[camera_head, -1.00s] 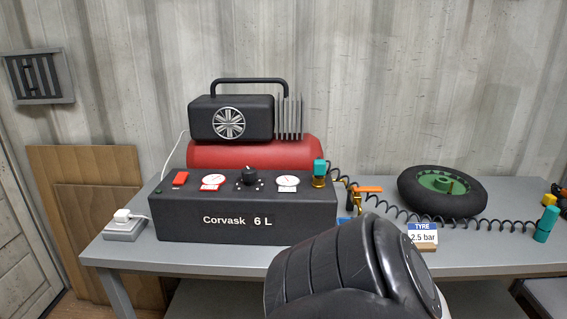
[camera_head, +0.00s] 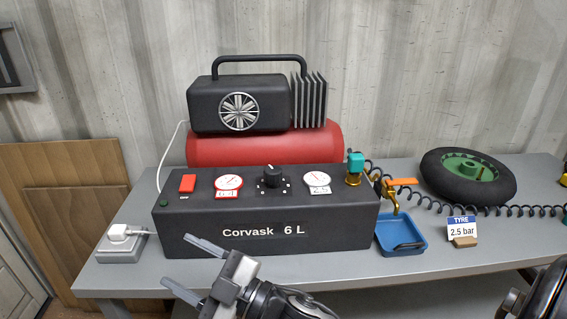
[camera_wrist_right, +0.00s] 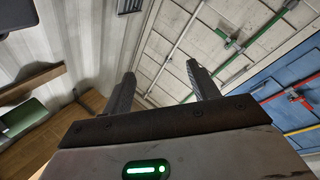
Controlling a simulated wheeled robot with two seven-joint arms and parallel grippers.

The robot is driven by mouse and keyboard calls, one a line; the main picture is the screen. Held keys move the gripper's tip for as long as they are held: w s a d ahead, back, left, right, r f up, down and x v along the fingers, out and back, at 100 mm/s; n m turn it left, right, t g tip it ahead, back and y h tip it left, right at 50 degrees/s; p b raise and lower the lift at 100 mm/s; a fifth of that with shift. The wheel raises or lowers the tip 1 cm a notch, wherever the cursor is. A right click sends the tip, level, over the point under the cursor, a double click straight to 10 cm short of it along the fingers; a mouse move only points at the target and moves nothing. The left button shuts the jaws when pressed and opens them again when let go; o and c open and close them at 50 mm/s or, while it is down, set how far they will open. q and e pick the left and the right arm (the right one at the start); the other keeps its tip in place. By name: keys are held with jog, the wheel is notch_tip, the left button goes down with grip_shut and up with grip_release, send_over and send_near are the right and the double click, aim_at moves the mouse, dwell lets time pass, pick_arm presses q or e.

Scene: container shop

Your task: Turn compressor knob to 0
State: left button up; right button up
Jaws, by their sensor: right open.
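The compressor's black knob (camera_head: 272,176) sits on top of the dark control box (camera_head: 265,237) marked "Corvask 6 L", between two round white gauges. A light mark shows near its top edge, but its exact setting is too small to read. My right gripper (camera_head: 177,260) is in front of the box's lower left, apart from the knob, with its two fingers spread and empty, pointing left. In the right wrist view the open fingers (camera_wrist_right: 160,85) have nothing between them, and the knob is not seen there.
A red switch (camera_head: 187,184) and the left gauge (camera_head: 228,184) are left of the knob; the right gauge (camera_head: 318,181) is right of it. A brass valve (camera_head: 355,172), blue tray (camera_head: 402,237) and tyre (camera_head: 468,177) are further right. A plug block (camera_head: 121,244) is at left.

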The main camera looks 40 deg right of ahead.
jog(key=a+r+n+g+y, duration=0.3)
jog(key=r+n+g+y, duration=0.3)
jog(key=n, duration=0.4)
jog(key=n+g+h+p, duration=0.3)
jog(key=n+g+h, duration=0.55)
jog(key=h, duration=0.95)
send_near(273, 170)
jog(key=shift+n+t, duration=0.75)
jog(key=shift+t, duration=0.1)
jog(key=x, duration=0.3)
jog(key=s+p+x, duration=0.1)
jog(key=x, duration=0.2)
jog(key=p+x, duration=0.1)
jog(key=x, duration=0.2)
jog(key=shift+s+f, duration=0.1)
jog(key=shift+f, duration=0.4)
pick_arm(q)
jog(key=shift+s+a+r, duration=0.2)
jog(key=shift+a+r, duration=0.2)
jog(key=shift+r, duration=0.15)
jog(key=shift+s+a+r, duration=0.15)
jog(key=shift+a+r, duration=0.2)
jog(key=shift+r, duration=0.2)
